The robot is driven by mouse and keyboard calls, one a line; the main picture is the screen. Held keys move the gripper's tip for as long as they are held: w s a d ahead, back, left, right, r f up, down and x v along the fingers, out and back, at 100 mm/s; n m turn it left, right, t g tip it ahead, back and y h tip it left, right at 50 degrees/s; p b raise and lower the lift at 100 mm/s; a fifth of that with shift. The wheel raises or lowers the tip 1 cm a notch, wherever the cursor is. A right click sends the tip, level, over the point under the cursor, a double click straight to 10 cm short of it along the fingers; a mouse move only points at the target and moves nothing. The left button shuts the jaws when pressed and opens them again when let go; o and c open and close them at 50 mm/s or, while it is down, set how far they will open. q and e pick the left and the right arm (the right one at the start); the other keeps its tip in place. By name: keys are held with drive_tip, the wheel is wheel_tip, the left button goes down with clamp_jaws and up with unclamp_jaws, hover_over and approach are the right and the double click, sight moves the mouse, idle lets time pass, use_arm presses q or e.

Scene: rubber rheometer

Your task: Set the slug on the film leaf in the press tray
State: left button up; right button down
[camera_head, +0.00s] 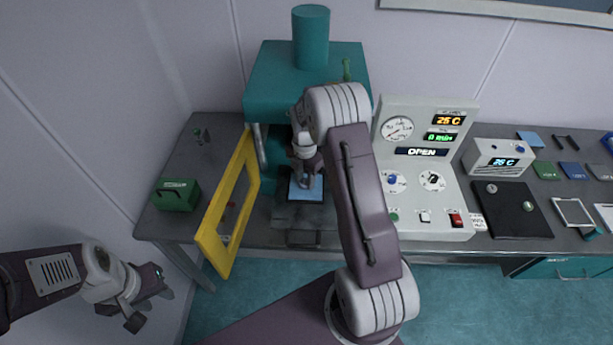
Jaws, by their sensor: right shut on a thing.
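A light blue film leaf (312,191) lies flat in the dark press tray (290,214), under the teal press head (280,85). My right gripper (304,184) reaches in under the press, right over the leaf, pointing down. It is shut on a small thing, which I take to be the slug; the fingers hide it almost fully. I cannot tell whether it touches the leaf. My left gripper (147,298) is open and empty at the lower left, away from the bench.
The yellow guard door (209,238) stands swung open left of the press. A green box (176,195) is further left. The control panel (425,150) reads OPEN and stands to the right. A black mat (509,226) and several small items lie on the right bench.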

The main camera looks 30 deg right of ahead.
sight(306, 182)
drive_tip(key=shift+s+d, duration=0.1)
drive_tip(key=shift+f+b, duration=0.2)
drive_tip(key=shift+b, duration=0.1)
use_arm(q)
drive_tip(key=shift+r, duration=0.25)
use_arm(e)
drive_tip(key=c, duration=1)
unclamp_jaws()
use_arm(q)
drive_tip(key=shift+w, duration=0.1)
wheel_tip(306, 182, up, 10)
drive_tip(key=p, duration=0.9)
drive_tip(key=shift+p, duration=0.4)
use_arm(e)
wheel_tip(306, 182, up, 12)
drive_tip(key=shift+r, duration=0.25)
